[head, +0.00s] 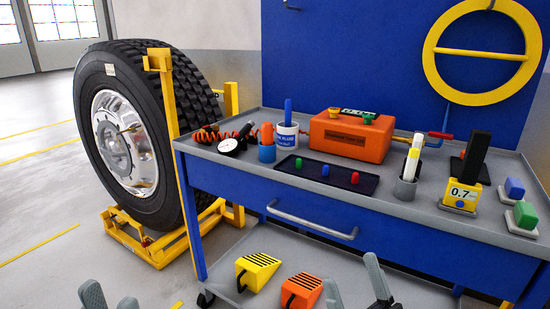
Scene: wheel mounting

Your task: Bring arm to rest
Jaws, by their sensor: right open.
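My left gripper (110,297) shows only its grey fingertips at the bottom left edge, over the floor in front of the wheel stand. Its fingers are apart with nothing seen between them. My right gripper (355,287) shows at the bottom edge, right of the middle, in front of the workbench's lower shelf. Its grey fingers are spread and empty. The rest of both grippers and arms is below the picture.
A blue workbench (330,205) with tools on top stands ahead. Yellow (257,270) and orange (301,291) wedges lie on its lower shelf, near my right gripper. A large wheel (125,140) stands in a yellow stand (172,250) on the left. Floor at far left is clear.

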